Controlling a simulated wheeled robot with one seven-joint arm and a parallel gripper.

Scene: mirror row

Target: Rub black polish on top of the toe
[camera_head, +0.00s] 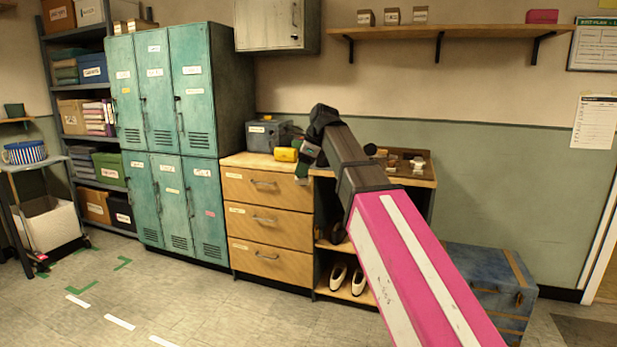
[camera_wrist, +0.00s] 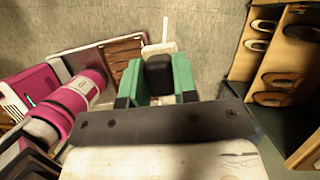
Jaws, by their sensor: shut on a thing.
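My gripper (camera_head: 306,158) is at the end of my pink arm, by the right end of the drawer top. In the wrist view its green jaws (camera_wrist: 160,78) are shut on a small black block-like thing (camera_wrist: 162,66). A thin pale piece (camera_wrist: 166,30) shows just beyond it; I cannot tell if they are joined. Pale shoes stand on the low shelf, one at the left (camera_head: 338,275) and one at the right (camera_head: 358,282). In the wrist view several shoes (camera_wrist: 283,80) with dark openings show at the right, apart from my gripper. No polish on a toe can be made out.
The wooden drawer unit (camera_head: 268,216) carries a grey box (camera_head: 267,136) and a yellow thing (camera_head: 285,154). Small items (camera_head: 417,163) lie on the counter behind my arm. Teal lockers (camera_head: 170,140) stand left, a blue trunk (camera_head: 490,285) right. The floor in front is clear.

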